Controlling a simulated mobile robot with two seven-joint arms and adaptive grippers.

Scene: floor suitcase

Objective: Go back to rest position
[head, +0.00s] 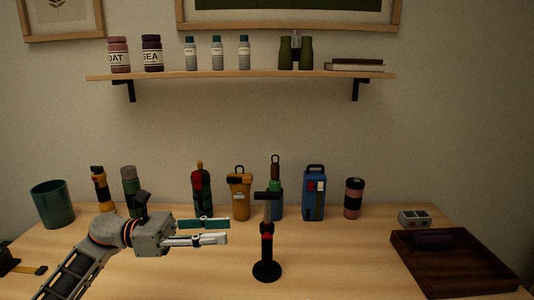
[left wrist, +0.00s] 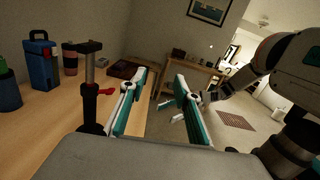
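My left gripper (head: 228,231) is over the left-middle of the wooden table (head: 150,275), pointing right. Its two fingers are apart with nothing between them, so it is open and empty; the gap also shows in the left wrist view (left wrist: 157,100). A black stand with a hammer-like top (head: 267,240) is upright to the right of the fingertips, apart from them. My right gripper is outside the head view. In the left wrist view part of my right arm (left wrist: 285,60) shows at the right, and its gripper end is small, dark and partly hidden behind my left finger.
Several bottles, flashlights and a blue case (head: 313,200) line the table's back. A green cup (head: 52,205) is at the left. A dark wooden tray (head: 450,275) is at the right, with a small box (head: 414,219) behind it. A shelf (head: 250,75) hangs above.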

